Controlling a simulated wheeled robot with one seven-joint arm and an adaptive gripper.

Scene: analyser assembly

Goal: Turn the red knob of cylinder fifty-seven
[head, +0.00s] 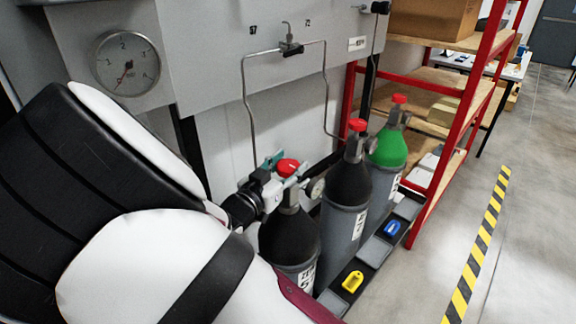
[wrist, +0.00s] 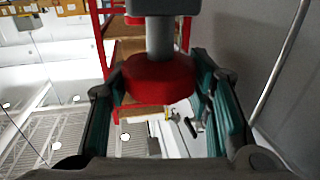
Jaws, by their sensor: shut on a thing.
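The red knob (head: 288,167) sits on top of the nearest cylinder (head: 290,240), which has a black shoulder and a grey body. Its white label is partly cut off, with a 5 readable. My gripper (head: 286,169) reaches in from the left, with its teal fingers on either side of this knob. In the wrist view the red knob (wrist: 158,84) lies between the two fingers of my gripper (wrist: 160,88), which is shut on it. The knob's valve stem shows above it there. The contact of the fingertips is partly hidden.
A black cylinder (head: 344,190) and a green-shouldered cylinder (head: 388,150), both red-knobbed, stand close to the right. A wall panel with pipes (head: 247,95) and a gauge (head: 126,64) is behind. A red shelf rack (head: 437,190) stands at the right. Floor beyond is clear.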

